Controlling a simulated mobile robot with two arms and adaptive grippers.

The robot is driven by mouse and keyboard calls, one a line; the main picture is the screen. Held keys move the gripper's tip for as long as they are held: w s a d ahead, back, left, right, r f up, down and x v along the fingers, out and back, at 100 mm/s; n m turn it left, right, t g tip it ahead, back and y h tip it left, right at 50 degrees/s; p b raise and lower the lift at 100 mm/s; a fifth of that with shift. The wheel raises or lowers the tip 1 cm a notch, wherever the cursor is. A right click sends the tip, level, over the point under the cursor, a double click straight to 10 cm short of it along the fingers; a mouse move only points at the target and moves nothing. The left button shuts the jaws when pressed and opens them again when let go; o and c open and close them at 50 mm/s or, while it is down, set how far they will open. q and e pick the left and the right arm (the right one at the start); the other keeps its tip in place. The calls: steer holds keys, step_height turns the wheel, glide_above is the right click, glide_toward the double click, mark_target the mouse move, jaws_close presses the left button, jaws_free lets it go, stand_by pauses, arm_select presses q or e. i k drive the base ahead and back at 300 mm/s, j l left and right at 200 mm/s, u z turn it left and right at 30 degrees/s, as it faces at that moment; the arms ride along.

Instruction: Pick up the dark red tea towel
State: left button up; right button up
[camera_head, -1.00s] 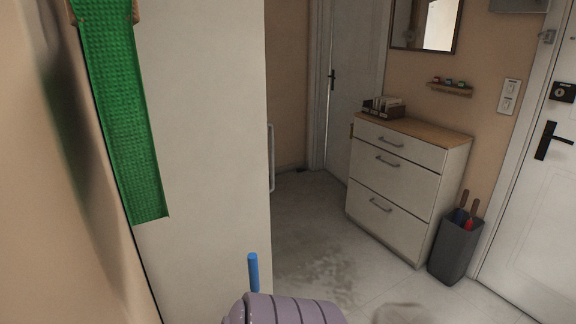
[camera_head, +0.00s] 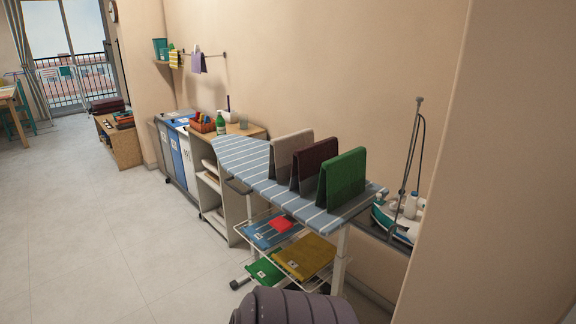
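A dark red towel (camera_head: 314,166) stands folded like a tent on the striped ironing board (camera_head: 240,158). It is the middle one of three standing cloths, with a beige one (camera_head: 287,158) behind it to the left and a green one (camera_head: 343,176) in front to the right. The green cloth hides part of its right side. Neither of my grippers is in view.
An iron (camera_head: 410,206) stands at the board's right end. Bins and a shelf unit line the wall beyond. The floor (camera_head: 110,230) at left is clear.

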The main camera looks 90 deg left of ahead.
mark_target(307, 161)
steer(key=u, duration=2.6)
steer(key=i+j+z, duration=0.1)
steer(key=j, duration=0.25)
steer(key=i+j+z, duration=0.1)
steer(key=i+j, duration=0.2)
steer(key=i+j+z, duration=0.1)
steer(key=j, duration=0.3)
steer(key=i, duration=0.1)
